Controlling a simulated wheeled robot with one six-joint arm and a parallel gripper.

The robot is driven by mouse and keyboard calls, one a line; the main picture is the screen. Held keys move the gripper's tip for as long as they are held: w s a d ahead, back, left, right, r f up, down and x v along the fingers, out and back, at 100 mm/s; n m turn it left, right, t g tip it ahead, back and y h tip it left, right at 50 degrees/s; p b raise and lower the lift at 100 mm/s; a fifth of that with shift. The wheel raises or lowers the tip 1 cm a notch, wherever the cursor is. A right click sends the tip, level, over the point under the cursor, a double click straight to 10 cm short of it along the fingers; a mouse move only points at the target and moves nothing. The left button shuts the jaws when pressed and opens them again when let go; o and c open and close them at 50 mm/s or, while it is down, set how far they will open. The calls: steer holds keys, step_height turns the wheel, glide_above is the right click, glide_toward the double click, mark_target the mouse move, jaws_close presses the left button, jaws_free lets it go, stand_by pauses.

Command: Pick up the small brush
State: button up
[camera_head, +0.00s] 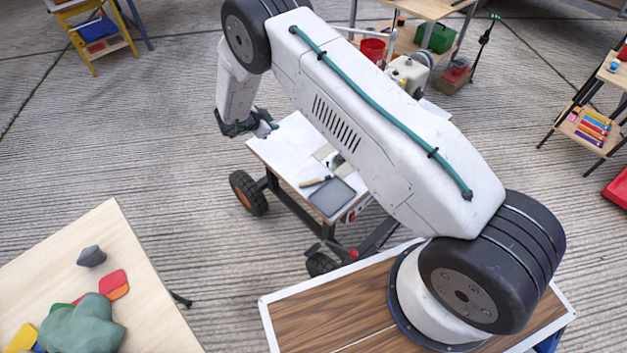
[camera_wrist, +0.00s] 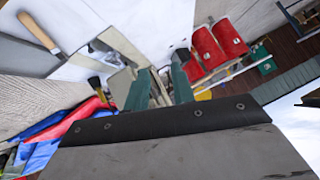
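A tool with a pale wooden handle (camera_head: 311,183) lies on the white-topped cart (camera_head: 283,150); in the head view I cannot tell whether it is the small brush. A wooden-handled tool (camera_wrist: 38,32) also shows at the upper left of the wrist view, its far end cut off or unclear. A small dark-tipped item (camera_wrist: 95,82) shows left of my fingers in the wrist view; it may be a brush. My gripper (camera_head: 267,127) is over the cart's left edge, apart from the tool. In the wrist view its two teal fingers (camera_wrist: 160,88) stand apart, with nothing clearly held.
A grey tray or mat (camera_head: 332,196) and beige pieces (camera_head: 325,153) lie on the cart near the tool. My arm covers the cart's right part. A pale table (camera_head: 150,285) with coloured stones stands at lower left. A red bucket (camera_head: 373,50) is behind.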

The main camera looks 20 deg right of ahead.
mark_target(314, 181)
steer(key=s+d+f+g+h, duration=0.1)
steer(key=s+f+g, duration=0.1)
steer(key=s+f, duration=0.3)
steer(key=s+d+f+m+g+h, duration=0.1)
steer(key=s+d+f+g, duration=0.1)
steer(key=s+f, duration=0.3)
steer(key=s+d+f+m+g+h, duration=0.1)
steer(key=s+f+h, duration=0.1)
steer(key=s+f, duration=0.3)
steer(key=shift+d+f+g, duration=0.2)
steer(key=shift+f, duration=0.35)
steer(key=shift+d+f+g, duration=0.2)
steer(key=shift+f, duration=0.35)
steer(key=x, duration=0.5)
steer(key=shift+w+d, duration=0.15)
steer(key=shift+d, duration=0.2)
jaws_close()
